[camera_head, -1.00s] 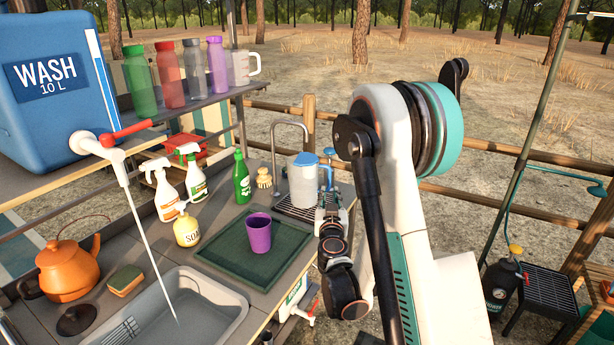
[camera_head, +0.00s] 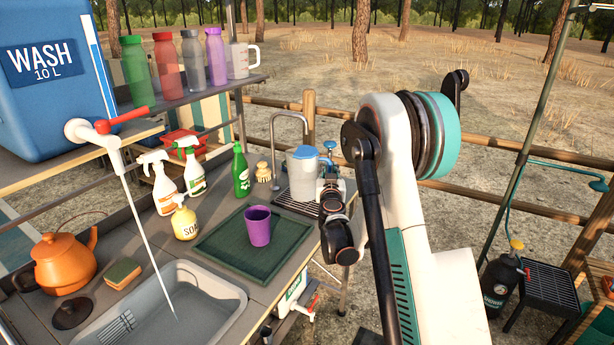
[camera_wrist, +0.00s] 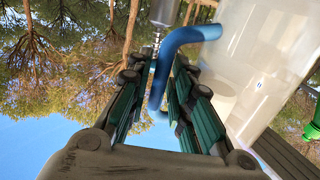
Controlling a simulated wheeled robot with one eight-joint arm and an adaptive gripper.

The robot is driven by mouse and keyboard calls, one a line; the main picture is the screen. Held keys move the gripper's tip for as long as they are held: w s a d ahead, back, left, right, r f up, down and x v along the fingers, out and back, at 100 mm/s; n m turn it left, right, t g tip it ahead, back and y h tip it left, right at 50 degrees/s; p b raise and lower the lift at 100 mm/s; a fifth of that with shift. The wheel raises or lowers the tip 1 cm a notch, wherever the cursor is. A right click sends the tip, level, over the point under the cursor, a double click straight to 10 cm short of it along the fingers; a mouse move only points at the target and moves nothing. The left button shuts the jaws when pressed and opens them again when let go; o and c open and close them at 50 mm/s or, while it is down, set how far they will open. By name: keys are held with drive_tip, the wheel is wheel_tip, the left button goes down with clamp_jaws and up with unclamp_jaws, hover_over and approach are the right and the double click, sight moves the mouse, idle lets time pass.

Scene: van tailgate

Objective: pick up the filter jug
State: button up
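The filter jug (camera_head: 302,178) is a pale translucent jug with a blue lid and a blue handle. It stands upright at the far right end of the counter, beside the tap. My gripper (camera_head: 328,178) is at the jug's right side, partly hiding it. In the wrist view the jug's body (camera_wrist: 280,60) fills the upper right. There, the blue handle (camera_wrist: 160,85) lies between the two green-padded fingers of my gripper (camera_wrist: 163,95). The fingers stand apart, with visible gaps beside the handle, so my gripper looks open around it.
A metal tap (camera_head: 290,116) arches just behind the jug. A purple cup (camera_head: 257,227) stands on a dark green mat (camera_head: 217,240) in front. A brush (camera_head: 263,173) and a green bottle (camera_head: 240,172) stand to the left. A shelf (camera_head: 215,90) holds several bottles.

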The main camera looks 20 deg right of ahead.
clamp_jaws()
drive_tip(key=shift+r, duration=0.15)
idle(0.4)
